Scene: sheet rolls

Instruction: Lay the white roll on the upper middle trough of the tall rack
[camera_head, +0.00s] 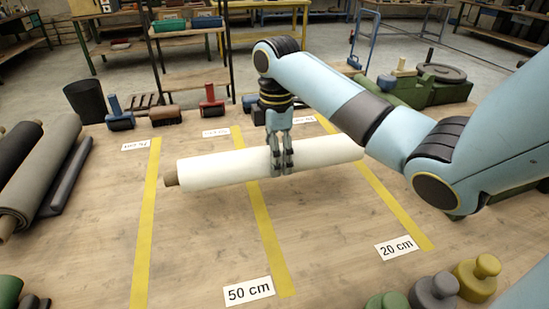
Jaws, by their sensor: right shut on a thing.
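The white roll (230,170) lies across the middle of the view, with a brown core end (171,179) at its left. My right gripper (282,170) comes down from above and is shut on the white roll near its middle. The roll is over the wooden table top; I cannot tell how far above it. I see no rack with troughs that I can clearly make out as the tall rack. My left gripper is not in view.
Dark and grey rolls (45,165) lie at the left. Yellow strips (146,225) with signs such as 50 cm (249,291) cross the table. Red and blue hand tools (211,104) stand at the back edge. Knobbed weights (477,278) stand at the front right. The front left middle is clear.

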